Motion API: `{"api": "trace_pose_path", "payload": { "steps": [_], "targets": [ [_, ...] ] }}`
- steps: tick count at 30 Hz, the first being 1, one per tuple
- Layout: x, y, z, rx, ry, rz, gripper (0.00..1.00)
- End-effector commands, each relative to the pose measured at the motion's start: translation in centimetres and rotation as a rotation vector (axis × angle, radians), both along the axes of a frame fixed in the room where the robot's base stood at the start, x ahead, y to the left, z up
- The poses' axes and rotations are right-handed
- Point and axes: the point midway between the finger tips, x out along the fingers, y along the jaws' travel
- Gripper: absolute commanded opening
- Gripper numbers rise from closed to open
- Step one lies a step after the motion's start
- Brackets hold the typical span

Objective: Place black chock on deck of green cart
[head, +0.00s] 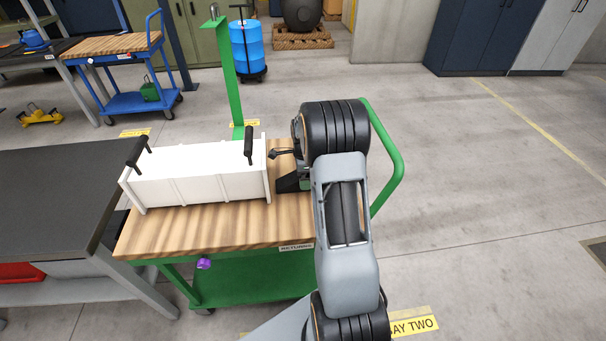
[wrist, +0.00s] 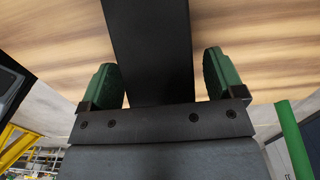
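The green cart has a wooden deck (head: 215,230) and a green handle (head: 393,160) at its right end. The black chock (head: 288,184) is at the deck's right end, just right of a white crate; my arm hides part of it. In the wrist view the black chock (wrist: 150,50) lies between the two green finger pads of my gripper (wrist: 163,85), with a thin gap showing beside it. The fingers look apart, not pressed on it. Wood grain shows behind. Whether the chock rests fully on the deck is hard to tell.
The white crate (head: 200,178) with black handles fills much of the deck. A green post (head: 229,75) rises behind the cart. A dark workbench (head: 50,195) stands close at left. A blue cart (head: 125,100) is farther back. Open floor lies to the right.

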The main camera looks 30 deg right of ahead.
Motion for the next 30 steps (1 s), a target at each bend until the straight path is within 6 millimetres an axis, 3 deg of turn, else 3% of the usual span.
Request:
{"api": "trace_pose_path", "payload": {
  "steps": [2,20,30],
  "targets": [
    [0.00,0.00,0.01,0.000,0.000,0.000,0.80],
    [0.06,-0.02,0.06,-0.001,-0.002,0.000,0.23],
    [0.11,-0.46,0.05,-0.001,-0.002,0.001,0.21]
  ]
}}
